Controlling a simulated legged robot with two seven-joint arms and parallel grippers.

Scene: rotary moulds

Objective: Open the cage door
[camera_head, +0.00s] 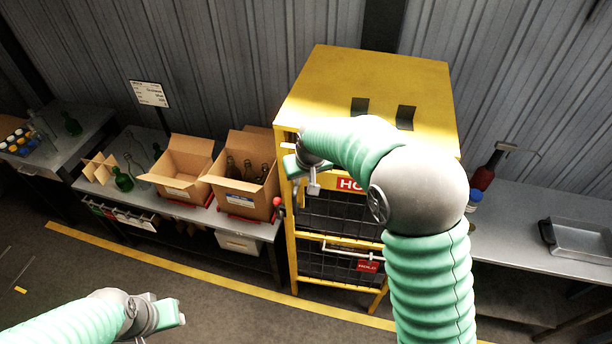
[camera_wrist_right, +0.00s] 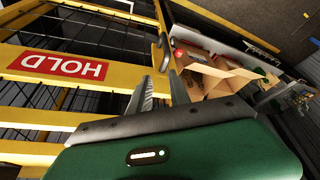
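The yellow cage (camera_head: 302,250) stands at the centre with dark wire-mesh fronts. Its upper mesh front (camera_head: 340,213) bears a red HOLD sign (camera_head: 350,184), which also shows in the right wrist view (camera_wrist_right: 62,66). The lower mesh front (camera_head: 330,262) has a white bar handle (camera_head: 350,252). The upper front looks closed, and my right arm covers part of it. My right gripper (camera_head: 312,188) is at the cage's upper left front corner. In the right wrist view its fingers (camera_wrist_right: 160,90) are apart, beside the yellow frame. My left gripper (camera_head: 175,312) is low at left, away from the cage; its fingers are unclear.
A red knob (camera_head: 277,202) sticks out at the cage's left side. Left of it, open cardboard boxes (camera_head: 240,199) stand on a bench. A grey table (camera_head: 525,228) with a metal tray (camera_head: 580,240) is at right. Floor in front is clear.

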